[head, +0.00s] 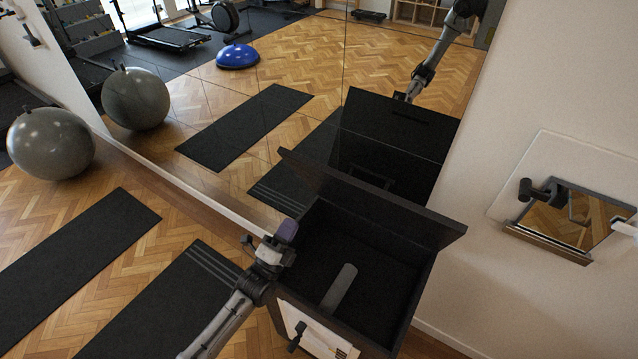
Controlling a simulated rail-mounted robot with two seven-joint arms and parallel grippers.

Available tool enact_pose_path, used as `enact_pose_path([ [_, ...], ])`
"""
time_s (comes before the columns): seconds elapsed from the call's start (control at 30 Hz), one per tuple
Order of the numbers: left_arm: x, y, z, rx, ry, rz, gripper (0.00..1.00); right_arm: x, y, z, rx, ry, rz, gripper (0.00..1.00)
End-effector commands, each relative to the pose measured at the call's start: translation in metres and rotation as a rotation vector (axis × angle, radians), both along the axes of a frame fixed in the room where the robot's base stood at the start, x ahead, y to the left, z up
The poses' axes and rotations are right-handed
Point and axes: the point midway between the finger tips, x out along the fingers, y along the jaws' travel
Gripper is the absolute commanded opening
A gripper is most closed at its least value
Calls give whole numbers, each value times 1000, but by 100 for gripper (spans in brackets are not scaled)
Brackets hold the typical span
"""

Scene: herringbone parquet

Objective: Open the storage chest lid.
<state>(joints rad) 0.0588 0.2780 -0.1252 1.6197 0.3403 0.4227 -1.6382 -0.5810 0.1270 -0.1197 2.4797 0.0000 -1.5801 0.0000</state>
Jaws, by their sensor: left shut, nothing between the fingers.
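The black storage chest (405,335) stands against the mirrored wall, with its top open and its dark inside in view. Its lid (375,198) is raised at the back, on the mirror side, and shows nearly edge-on. A grey bar-like object (340,287) lies inside the chest. A purple object (288,230) shows at the chest's left corner, right behind my gripper. My left gripper (270,250) is shut and empty by the chest's left corner, apart from the lid. I cannot tell whether it touches the chest rim. My right gripper is not in view.
Black mats (75,250) lie on the parquet to the left, with a grey exercise ball (50,143) beyond. The mirror (290,60) reflects the room, the lid and an arm. A wall closes off the right side, with a framed panel (565,215).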

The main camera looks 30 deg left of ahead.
Motion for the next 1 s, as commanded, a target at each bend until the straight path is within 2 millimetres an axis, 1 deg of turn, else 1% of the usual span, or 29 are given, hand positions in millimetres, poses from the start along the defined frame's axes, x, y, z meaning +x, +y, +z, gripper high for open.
enact_pose_path([
  [0.07,0,0,-1,-3,-2,8,0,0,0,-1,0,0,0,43],
  [0.17,9,0,4,-3,-4,10,0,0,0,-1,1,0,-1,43],
  [0.27,23,-2,12,-2,-3,8,0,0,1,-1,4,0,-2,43],
  [0.5,64,-6,34,-2,-2,7,0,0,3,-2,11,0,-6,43],
  [0.7,93,-9,48,-2,-1,7,0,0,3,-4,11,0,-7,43],
  [0.8,103,-10,54,-2,-1,7,0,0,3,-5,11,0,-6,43],
  [1.0,115,-11,60,-2,1,7,0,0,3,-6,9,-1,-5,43],
])
